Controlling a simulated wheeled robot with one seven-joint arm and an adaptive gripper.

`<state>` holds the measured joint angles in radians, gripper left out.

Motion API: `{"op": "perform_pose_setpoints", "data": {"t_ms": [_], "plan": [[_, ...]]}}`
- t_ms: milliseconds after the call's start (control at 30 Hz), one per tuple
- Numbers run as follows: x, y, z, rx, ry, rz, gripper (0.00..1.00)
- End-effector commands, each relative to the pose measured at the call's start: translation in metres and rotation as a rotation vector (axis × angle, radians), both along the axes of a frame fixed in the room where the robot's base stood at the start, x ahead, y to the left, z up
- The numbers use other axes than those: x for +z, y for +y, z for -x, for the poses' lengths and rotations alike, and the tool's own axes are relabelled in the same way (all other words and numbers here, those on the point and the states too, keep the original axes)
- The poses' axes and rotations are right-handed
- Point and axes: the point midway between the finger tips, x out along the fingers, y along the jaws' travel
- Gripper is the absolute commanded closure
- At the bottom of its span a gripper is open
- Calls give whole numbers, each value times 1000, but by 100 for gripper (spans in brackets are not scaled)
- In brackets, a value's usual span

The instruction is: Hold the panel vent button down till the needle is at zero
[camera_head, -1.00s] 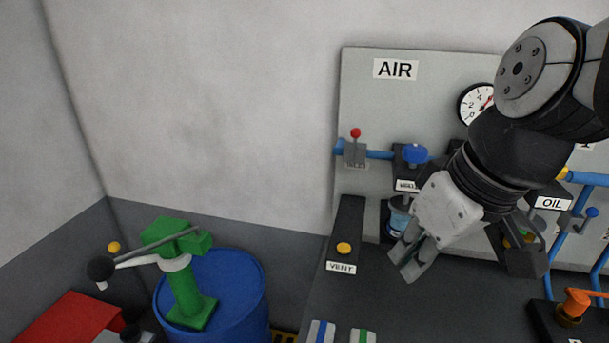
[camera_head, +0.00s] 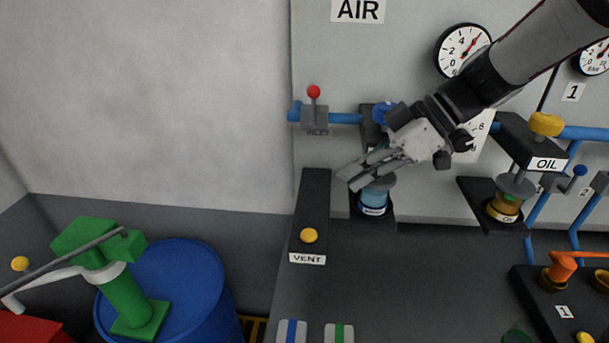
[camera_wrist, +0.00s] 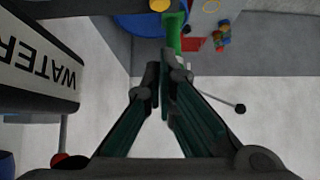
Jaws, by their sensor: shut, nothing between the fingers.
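The yellow vent button (camera_head: 309,236) sits on a black strip above a VENT label. A yellow disc at the top edge of the wrist view (camera_wrist: 160,5) looks like the same button. The AIR panel's round gauge (camera_head: 463,50) has a red needle pointing to the upper right, away from the zero at lower left; my arm covers its lower right edge. My gripper (camera_head: 352,180) is shut and empty, in front of the panel, above and right of the button and apart from it. Its fingertips (camera_wrist: 160,75) are together in the wrist view.
A red-knobbed lever valve (camera_head: 314,112) is on the blue pipe left of my gripper. A blue-filled bowl (camera_head: 373,204) is just below it. An oil unit (camera_head: 504,206) stands right. A green hand pump (camera_head: 122,290) stands on a blue drum (camera_head: 195,290) at lower left.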

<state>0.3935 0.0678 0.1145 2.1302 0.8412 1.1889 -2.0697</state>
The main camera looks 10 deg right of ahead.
Motion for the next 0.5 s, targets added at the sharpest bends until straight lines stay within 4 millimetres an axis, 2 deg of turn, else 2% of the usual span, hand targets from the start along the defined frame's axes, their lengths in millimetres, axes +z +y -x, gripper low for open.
{"op": "perform_pose_setpoints", "data": {"t_ms": [500], "plan": [[-4,3,-3,13,-13,-9,100]]}}
